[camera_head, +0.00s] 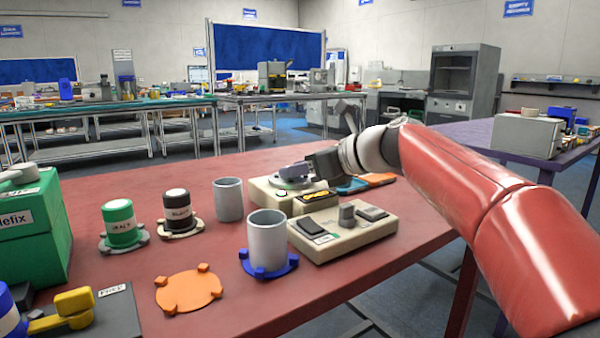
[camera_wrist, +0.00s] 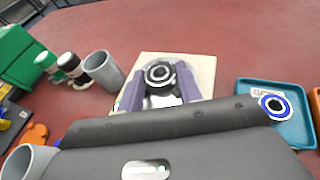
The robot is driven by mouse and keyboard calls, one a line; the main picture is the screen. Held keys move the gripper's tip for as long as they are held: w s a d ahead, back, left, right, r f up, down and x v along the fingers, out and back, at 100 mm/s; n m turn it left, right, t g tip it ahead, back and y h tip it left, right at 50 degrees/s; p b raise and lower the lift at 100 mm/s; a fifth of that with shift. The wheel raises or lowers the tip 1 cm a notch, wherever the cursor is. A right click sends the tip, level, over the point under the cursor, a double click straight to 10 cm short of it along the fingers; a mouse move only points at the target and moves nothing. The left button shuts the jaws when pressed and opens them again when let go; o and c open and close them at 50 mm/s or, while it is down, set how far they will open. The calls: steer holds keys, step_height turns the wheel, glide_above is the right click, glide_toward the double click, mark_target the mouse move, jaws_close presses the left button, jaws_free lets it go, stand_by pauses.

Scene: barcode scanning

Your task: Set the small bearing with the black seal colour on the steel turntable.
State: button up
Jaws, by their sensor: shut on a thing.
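My gripper (camera_head: 293,170) is shut on a small bearing with a dark seal ring (camera_wrist: 160,74), held between its two purple-grey fingers in the wrist view. The steel turntable (camera_head: 290,184) sits on a cream base (camera_head: 258,190), on the red table. The gripper is right over the turntable in the head view. The fingers hide the bearing there, and I cannot tell whether it touches the disc. In the wrist view the cream base (camera_wrist: 203,68) lies behind the fingers and the bearing, and the disc is mostly hidden.
A blue tray (camera_head: 352,186) with a blue-sealed bearing (camera_wrist: 274,107) and an orange tray (camera_head: 378,179) lie right of the base. A cream control box (camera_head: 345,235) stands in front. Grey cups (camera_head: 228,200), two labelled jars (camera_head: 120,222) and an orange holder (camera_head: 188,291) stand left.

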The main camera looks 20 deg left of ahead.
steer(key=o, duration=1.1)
steer(key=shift+f, duration=0.1)
steer(key=shift+r, duration=0.25)
steer(key=p+v, duration=0.1)
steer(key=v, duration=1.1)
steer(key=shift+d, duration=0.1)
